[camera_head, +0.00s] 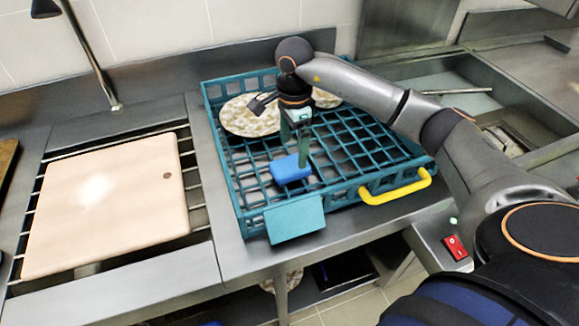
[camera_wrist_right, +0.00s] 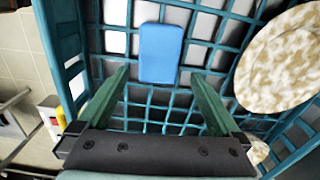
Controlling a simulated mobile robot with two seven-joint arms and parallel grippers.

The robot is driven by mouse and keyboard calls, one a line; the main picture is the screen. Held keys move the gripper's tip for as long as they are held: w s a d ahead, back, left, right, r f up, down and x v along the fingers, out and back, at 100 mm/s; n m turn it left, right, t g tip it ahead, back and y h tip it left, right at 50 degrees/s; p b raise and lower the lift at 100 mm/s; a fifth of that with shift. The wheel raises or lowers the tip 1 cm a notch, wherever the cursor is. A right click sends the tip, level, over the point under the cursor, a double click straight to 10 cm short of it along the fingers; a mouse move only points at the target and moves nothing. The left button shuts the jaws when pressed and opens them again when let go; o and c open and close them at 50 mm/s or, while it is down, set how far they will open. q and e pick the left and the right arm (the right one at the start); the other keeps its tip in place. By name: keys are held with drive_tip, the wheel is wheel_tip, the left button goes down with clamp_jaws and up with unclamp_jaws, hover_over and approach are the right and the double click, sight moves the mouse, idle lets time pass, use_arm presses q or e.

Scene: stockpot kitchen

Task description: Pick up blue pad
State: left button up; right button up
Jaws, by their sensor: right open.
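The blue pad (camera_head: 291,169) lies in the teal crate (camera_head: 251,205) on the counter, near the crate's front left part. My right gripper (camera_head: 303,158) reaches down into the crate just above and beside the pad in the head view. In the right wrist view, the blue pad (camera_wrist_right: 161,53) lies flat on the crate's grid floor, ahead of the open green fingers (camera_wrist_right: 163,78) and in line with the gap between them. Nothing is between the fingers. Whether a finger touches the pad cannot be told. My left gripper is not in view.
A speckled round plate (camera_head: 250,117) lies in the back left of the crate, and another (camera_head: 326,98) is partly hidden behind my arm. The crate has raised walls and a yellow handle (camera_head: 396,187). A beige cutting board (camera_head: 105,203) lies on the left.

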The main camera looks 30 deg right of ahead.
sight(292, 163)
wheel_tip(292, 163, down, 5)
drive_tip(key=shift+s+a+f+p, duration=0.1)
drive_tip(key=shift+a+f+p, duration=0.1)
drive_tip(key=shift+p, duration=0.3)
drive_tip(key=c, duration=1.2)
drive_tip(key=shift+r, duration=0.15)
drive_tip(key=shift+c, duration=0.2)
drive_tip(key=shift+r, duration=0.3)
wheel_tip(292, 163, up, 2)
drive_tip(key=shift+d+r+b, duration=0.1)
drive_tip(key=shift+r+b, duration=0.1)
drive_tip(key=shift+b, duration=0.35)
drive_tip(key=s+a+r+b, duration=0.1)
drive_tip(key=s+a+r, duration=0.7)
drive_tip(key=a, duration=0.3)
drive_tip(key=shift+s+a+r, duration=0.15)
drive_tip(key=shift+s+r, duration=0.1)
drive_tip(key=shift+r, duration=0.65)
